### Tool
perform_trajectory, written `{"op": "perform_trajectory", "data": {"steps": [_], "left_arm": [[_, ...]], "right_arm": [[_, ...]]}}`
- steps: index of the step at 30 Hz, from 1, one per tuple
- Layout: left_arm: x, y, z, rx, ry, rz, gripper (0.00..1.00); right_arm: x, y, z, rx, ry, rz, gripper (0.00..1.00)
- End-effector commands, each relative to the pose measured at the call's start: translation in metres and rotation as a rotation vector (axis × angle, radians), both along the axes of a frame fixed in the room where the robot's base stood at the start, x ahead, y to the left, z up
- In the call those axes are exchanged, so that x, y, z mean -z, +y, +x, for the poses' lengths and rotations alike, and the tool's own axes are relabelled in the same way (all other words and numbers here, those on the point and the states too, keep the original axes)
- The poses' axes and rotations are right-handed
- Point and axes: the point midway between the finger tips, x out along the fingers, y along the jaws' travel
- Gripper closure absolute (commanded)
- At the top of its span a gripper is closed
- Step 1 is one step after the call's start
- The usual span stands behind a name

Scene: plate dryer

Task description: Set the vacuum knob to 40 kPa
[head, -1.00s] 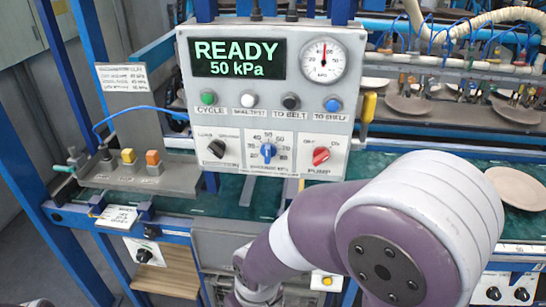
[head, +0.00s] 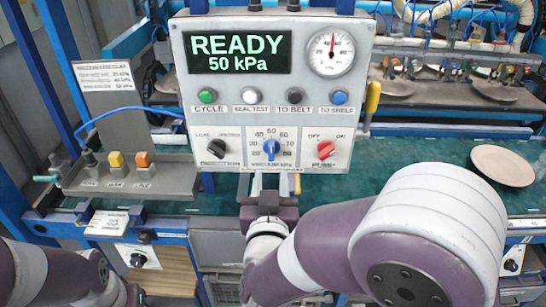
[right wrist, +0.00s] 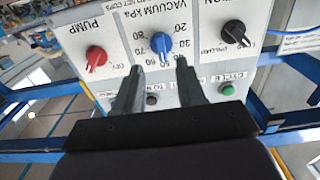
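The blue vacuum knob (head: 270,148) is on the grey control panel, in the middle of its lower row, with its pointer up near the 50 mark. The panel display (head: 237,53) reads READY 50 kPa. My right gripper (head: 271,182) is just below the knob in the head view. In the right wrist view the panel is upside down; my right gripper (right wrist: 155,82) has its two fingers apart, and the blue knob (right wrist: 162,42) shows past the fingertips, roughly between them, not gripped. My left arm shows at the lower left; its gripper is not visible.
A black knob (head: 217,148) is left of the vacuum knob and a red pump knob (head: 325,149) right of it. Above them is a row of buttons, with a gauge (head: 331,49) near the top. A yellow handle (head: 373,98) is at the panel's right edge.

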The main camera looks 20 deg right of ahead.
Motion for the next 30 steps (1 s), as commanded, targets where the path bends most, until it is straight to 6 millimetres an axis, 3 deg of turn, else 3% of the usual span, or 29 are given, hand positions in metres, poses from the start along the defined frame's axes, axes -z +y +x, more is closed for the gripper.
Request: {"op": "perform_trajectory", "data": {"steps": [3, 9, 20, 24, 30], "left_arm": [[-0.006, 0.0, 0.0, 0.0, 0.0, 0.0, 0.61], [-0.01, 0.0, 0.0, 0.0, 0.0, 0.0, 0.61], [-0.011, 0.0, 0.0, 0.0, 0.0, 0.0, 0.61], [-0.011, 0.0, 0.0, 0.0, 0.0, 0.0, 0.61], [-0.011, 0.0, 0.0, 0.0, 0.0, 0.0, 0.61]], "right_arm": [[-0.002, -0.01, 0.029, 0.006, 0.002, 0.001, 0.61], [-0.001, -0.017, 0.059, 0.0, 0.002, 0.002, 0.61], [0.0, -0.018, 0.066, -0.003, 0.002, 0.002, 0.61], [0.0, -0.018, 0.066, -0.003, 0.002, 0.002, 1.0], [0.0, -0.018, 0.066, -0.003, 0.002, 0.0, 1.0]]}}
